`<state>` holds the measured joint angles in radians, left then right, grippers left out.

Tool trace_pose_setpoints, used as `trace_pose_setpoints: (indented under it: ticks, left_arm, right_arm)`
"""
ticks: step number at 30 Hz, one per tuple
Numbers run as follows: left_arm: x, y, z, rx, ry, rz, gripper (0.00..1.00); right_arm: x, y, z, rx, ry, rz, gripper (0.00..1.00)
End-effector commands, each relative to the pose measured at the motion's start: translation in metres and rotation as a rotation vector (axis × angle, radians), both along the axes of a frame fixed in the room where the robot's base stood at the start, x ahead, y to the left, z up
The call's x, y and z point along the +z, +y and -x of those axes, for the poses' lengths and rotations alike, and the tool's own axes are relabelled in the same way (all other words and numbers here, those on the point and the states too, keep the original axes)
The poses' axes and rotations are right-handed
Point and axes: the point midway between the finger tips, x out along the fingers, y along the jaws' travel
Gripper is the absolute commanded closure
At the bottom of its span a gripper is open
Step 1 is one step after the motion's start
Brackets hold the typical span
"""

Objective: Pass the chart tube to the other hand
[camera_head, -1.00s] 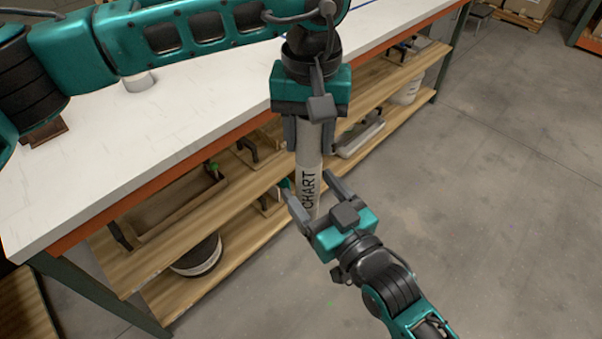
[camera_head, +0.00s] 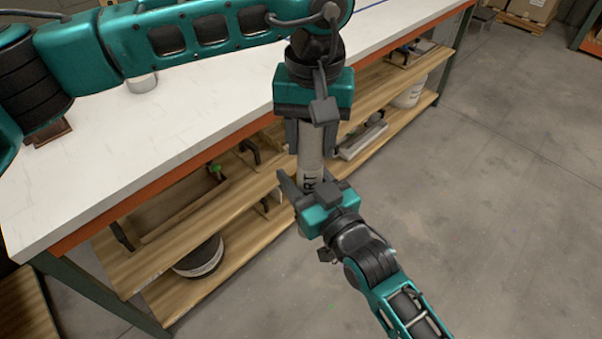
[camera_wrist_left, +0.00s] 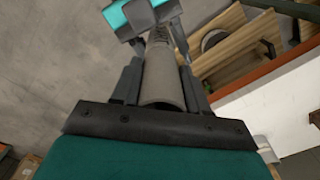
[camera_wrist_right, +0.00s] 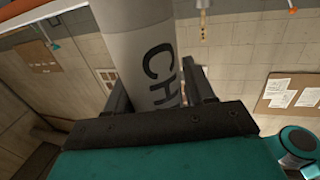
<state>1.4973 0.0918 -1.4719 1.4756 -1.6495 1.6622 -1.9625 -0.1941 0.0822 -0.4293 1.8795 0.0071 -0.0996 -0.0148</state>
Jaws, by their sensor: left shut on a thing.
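The chart tube (camera_head: 310,167) is pale grey-white with dark lettering and hangs roughly upright in front of the workbench. My left gripper (camera_head: 311,150) is shut on its upper part, with the fingers on both sides of the tube in the left wrist view (camera_wrist_left: 162,85). My right gripper (camera_head: 305,182) is at the lower part, over the lettering. In the right wrist view the tube (camera_wrist_right: 138,48) stands between the right fingers, which look open, with a gap at the right finger. The tube's lower end is hidden behind the right gripper in the head view.
A white-topped workbench (camera_head: 180,140) with an orange edge runs behind the tube. Its wooden lower shelves (camera_head: 155,245) hold trays, a grey block and buckets (camera_head: 200,258). Open concrete floor (camera_head: 500,200) lies to the right.

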Motion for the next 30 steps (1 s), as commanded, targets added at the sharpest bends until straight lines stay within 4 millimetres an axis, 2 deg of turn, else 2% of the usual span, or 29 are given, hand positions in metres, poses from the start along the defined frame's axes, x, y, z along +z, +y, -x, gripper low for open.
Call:
trace_pose_setpoints:
  ticks: [1, 9, 10, 18, 26, 30]
  left_arm:
    - [0.001, -0.002, -0.001, 0.000, -0.005, 0.008, 1.00]
    - [0.001, -0.003, -0.002, 0.000, -0.009, 0.013, 1.00]
    - [0.001, -0.003, -0.002, 0.000, -0.010, 0.013, 0.53]
    - [0.001, -0.002, -0.001, 0.000, -0.007, 0.010, 0.27]
    - [0.001, -0.002, -0.001, 0.000, -0.005, 0.007, 0.26]
    - [0.013, -0.002, -0.002, 0.001, -0.008, 0.008, 0.26]
  right_arm:
    - [0.001, 0.002, 0.001, 0.005, -0.001, -0.003, 0.58]
    - [0.001, 0.005, 0.002, 0.009, -0.002, -0.004, 0.83]
    - [0.002, 0.005, 0.002, 0.009, -0.003, -0.005, 0.83]
    - [0.001, 0.004, 0.002, 0.006, -0.003, -0.004, 0.83]
    - [0.001, 0.002, 0.001, 0.005, -0.002, -0.002, 0.83]
    - [0.001, 0.002, 0.001, 0.004, -0.002, -0.002, 0.83]
